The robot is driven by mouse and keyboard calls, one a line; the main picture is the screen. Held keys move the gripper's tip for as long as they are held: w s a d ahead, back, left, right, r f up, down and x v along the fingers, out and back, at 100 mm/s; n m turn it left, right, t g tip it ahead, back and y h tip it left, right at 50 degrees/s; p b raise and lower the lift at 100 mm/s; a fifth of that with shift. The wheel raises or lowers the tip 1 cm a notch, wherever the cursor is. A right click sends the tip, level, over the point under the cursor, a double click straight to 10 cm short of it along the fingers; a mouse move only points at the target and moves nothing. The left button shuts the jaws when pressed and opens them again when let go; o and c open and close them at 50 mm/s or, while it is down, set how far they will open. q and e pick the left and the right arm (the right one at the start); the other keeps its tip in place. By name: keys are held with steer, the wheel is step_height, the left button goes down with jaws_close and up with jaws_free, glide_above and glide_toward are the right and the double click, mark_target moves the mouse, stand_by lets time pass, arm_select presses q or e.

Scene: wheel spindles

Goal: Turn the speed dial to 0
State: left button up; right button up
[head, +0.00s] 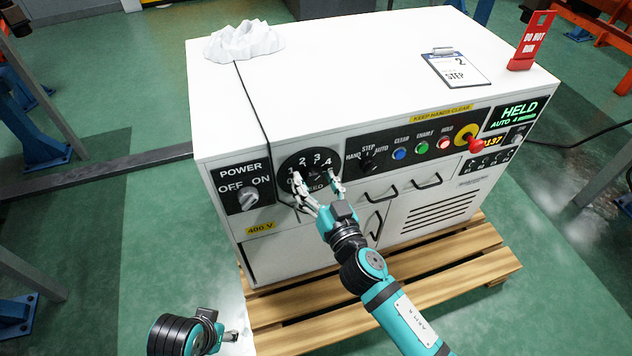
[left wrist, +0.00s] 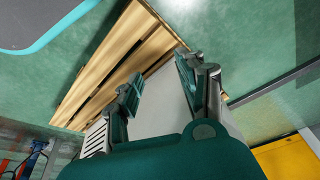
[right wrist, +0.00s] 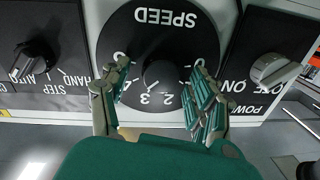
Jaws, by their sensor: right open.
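The power switch (head: 248,198) sits left of the dial, and the mode selector (head: 368,163) and coloured buttons (head: 422,148) sit right of it. A clipboard (head: 456,68) and red sign (head: 530,42) are on top. The cabinet stands on a wooden pallet (head: 400,285).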

steer(key=c, duration=1.2)
steer(key=shift+o, duration=0.2)
